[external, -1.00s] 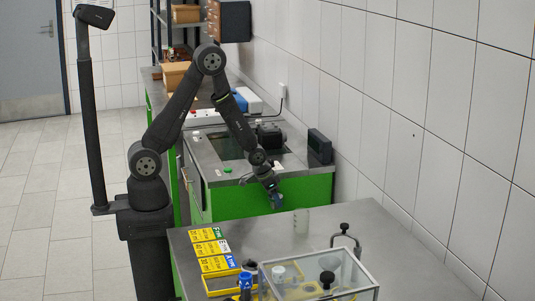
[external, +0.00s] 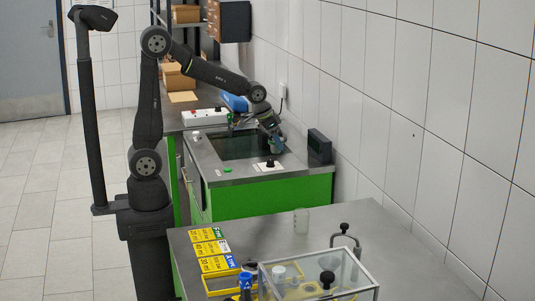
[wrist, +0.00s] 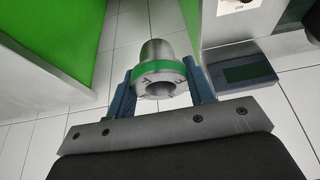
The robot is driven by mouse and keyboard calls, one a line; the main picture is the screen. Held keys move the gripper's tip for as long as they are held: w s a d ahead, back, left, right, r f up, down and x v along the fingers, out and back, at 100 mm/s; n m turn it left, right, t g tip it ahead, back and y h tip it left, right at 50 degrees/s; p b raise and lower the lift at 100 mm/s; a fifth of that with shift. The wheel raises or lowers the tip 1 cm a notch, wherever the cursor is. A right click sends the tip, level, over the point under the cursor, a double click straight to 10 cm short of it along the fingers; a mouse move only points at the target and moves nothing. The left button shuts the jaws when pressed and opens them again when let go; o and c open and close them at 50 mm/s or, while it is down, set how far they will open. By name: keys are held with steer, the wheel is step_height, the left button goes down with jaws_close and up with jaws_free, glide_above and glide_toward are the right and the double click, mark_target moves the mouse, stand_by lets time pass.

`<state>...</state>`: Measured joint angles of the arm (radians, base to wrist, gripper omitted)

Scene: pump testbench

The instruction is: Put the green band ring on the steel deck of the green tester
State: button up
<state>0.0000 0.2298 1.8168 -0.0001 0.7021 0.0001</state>
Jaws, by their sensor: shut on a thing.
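The green band ring (wrist: 160,72) is a grey metal ring with a bright green stripe. In the wrist view it sits between the two blue fingers of my gripper (wrist: 160,86), which are shut on it from both sides. In the external view my gripper (external: 276,138) is above the back right part of the green tester (external: 270,195). The ring cannot be made out there. The tester's steel deck (external: 208,164) surrounds a dark recessed window. My wrist hides part of the deck's back right area.
On the deck's front are a green button (external: 227,170) and a white plate with a black knob (external: 268,166). A dark box (external: 319,147) stands at the right edge. A white control box (external: 205,117) is behind. The front table (external: 320,225) holds yellow cards and a clear case.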

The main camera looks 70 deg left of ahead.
step_height(320, 180, up, 4)
steer(key=n+g+y, duration=0.1)
steer(key=n+y, duration=0.2)
steer(key=n, duration=0.6)
glide_above(244, 147)
steer(key=s+d, duration=0.1)
steer(key=d, duration=0.1)
step_height(244, 147, down, 12)
steer(key=shift+s+a+f, duration=0.1)
steer(key=shift+s, duration=0.05)
steer(key=shift+a+f, duration=0.35)
steer(key=shift+a, duration=0.1)
steer(key=shift+f, duration=1.9)
steer(key=shift+f, duration=0.15)
